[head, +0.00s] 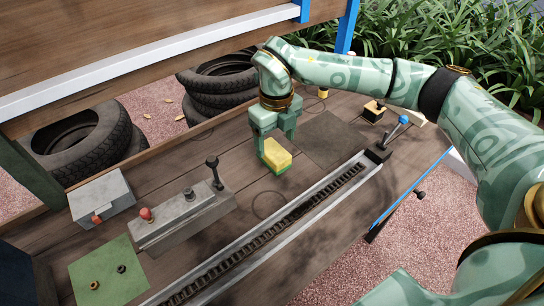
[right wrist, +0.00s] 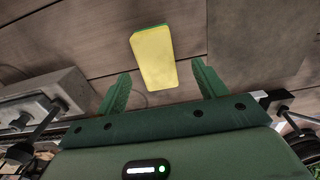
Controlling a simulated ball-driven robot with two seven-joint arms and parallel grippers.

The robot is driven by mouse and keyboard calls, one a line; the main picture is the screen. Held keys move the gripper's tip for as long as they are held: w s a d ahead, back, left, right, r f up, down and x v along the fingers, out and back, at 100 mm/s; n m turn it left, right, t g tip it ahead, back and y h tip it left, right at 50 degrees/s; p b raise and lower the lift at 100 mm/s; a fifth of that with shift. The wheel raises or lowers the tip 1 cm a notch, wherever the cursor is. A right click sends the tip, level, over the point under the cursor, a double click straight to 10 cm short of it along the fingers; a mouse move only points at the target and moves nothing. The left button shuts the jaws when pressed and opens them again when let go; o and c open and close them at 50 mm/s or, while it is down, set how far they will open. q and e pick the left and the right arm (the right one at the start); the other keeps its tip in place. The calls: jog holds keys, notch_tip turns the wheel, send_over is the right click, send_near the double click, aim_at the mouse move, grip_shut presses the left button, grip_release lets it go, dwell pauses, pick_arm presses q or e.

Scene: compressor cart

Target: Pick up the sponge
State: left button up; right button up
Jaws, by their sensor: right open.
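The sponge (head: 275,156) is a yellow block with a green layer, lying on the wooden cart top near its middle. My right gripper (head: 275,142) is at the sponge, its fingers reaching down from above; in the head view one finger overlaps the sponge's far left side. In the right wrist view the sponge (right wrist: 153,58) lies ahead of the two green fingers (right wrist: 160,85), roughly between their lines and a little to the left. My left gripper is not in view.
A metal rail with a chain (head: 270,232) runs along the near side. A grey lever box (head: 181,217), a small grey box (head: 102,197) and a green mat (head: 110,272) with small rings lie left. A dark flat patch (head: 331,139) lies right of the sponge. Tires (head: 218,85) stand behind.

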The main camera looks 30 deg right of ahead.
aim_at(274, 150)
jog(key=f+b, duration=0.1)
jog(key=f, duration=0.1)
jog(key=f+b, duration=0.1)
jog(key=f, duration=0.2)
jog(key=shift+w+a+f+b, duration=0.1)
jog(key=shift+a+f+b, duration=0.15)
jog(key=shift+b, duration=0.1)
jog(key=shift+r, duration=0.15)
jog(key=c, duration=1.1)
jog(key=shift+o, duration=0.2)
notch_tip(274, 150, up, 10)
jog(key=p, duration=0.4)
jog(key=shift+r, duration=0.1)
jog(key=shift+o, duration=0.5)
